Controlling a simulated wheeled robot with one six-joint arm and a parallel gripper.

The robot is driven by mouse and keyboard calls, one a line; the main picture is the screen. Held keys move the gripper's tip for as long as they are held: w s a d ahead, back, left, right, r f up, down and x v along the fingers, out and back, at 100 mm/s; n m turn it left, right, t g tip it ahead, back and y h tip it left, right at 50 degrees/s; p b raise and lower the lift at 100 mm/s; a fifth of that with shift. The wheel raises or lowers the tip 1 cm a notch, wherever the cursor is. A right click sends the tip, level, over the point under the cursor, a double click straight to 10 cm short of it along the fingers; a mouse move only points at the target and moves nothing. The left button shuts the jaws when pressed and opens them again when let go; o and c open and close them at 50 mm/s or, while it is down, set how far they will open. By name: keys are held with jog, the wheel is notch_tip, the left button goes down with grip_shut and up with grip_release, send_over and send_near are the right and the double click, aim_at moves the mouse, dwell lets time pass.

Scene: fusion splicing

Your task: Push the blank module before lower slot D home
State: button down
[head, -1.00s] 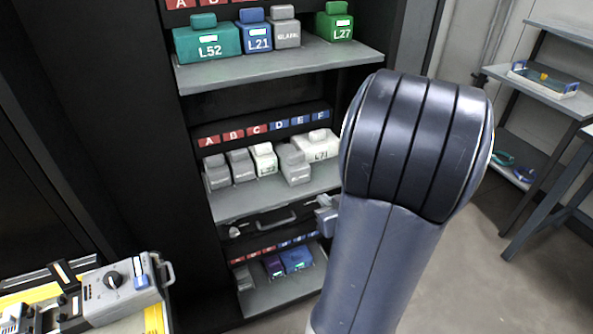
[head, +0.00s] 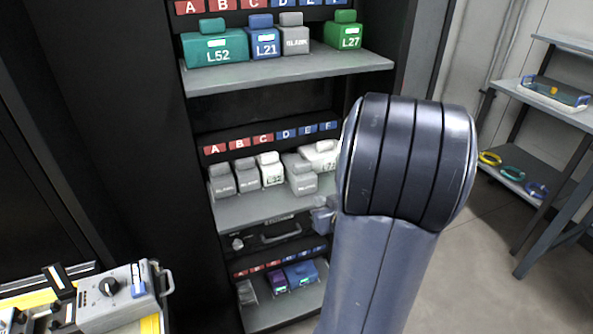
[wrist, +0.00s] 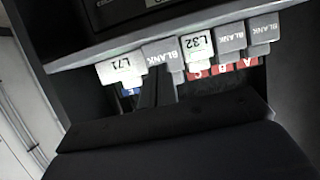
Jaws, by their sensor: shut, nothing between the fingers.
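The grey blank module (head: 302,178) stands before slot D on the middle shelf in the head view, its front nearer the shelf edge than its neighbours. In the upside-down wrist view the blank module (wrist: 162,53) sits between the white L71 module (wrist: 122,70) and the white L32 module (wrist: 197,50). My gripper (wrist: 158,80) is shut and empty, its dark fingers pointing at this blank's front. I cannot tell whether they touch. In the head view my arm hides the fingers.
Two more blank modules (head: 222,180) stand left of L32. The shelf above holds L52 (head: 216,47), L21, a blank and L27. A drawer-like unit with a handle (head: 280,234) and a lower shelf with small modules (head: 300,273) lie below. Dark rack walls flank the shelves.

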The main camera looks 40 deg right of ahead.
aim_at(303, 177)
jog(key=shift+w+d+f, duration=0.1)
jog(key=shift+w+d, duration=0.4)
jog(key=shift+w, duration=1.6)
jog(key=shift+w+d+f, duration=0.15)
jog(key=shift+w+d, duration=0.4)
jog(key=shift+w, duration=1.55)
jog(key=shift+w+d+f, duration=0.1)
jog(key=shift+w+d, duration=0.4)
jog(key=shift+w, duration=1.6)
jog(key=shift+s+a, duration=0.3)
jog(key=shift+s, duration=1)
jog(key=shift+s+a, duration=0.35)
jog(key=shift+s, duration=0.95)
jog(key=shift+s+a, duration=0.3)
jog(key=shift+s, duration=1)
jog(key=w, duration=0.2)
jog(key=w+d, duration=0.1)
jog(key=w, duration=0.4)
jog(key=shift+w+d, duration=0.3)
jog(key=shift+d, duration=0.1)
jog(key=shift+s+a, duration=0.1)
jog(key=shift+s, duration=0.4)
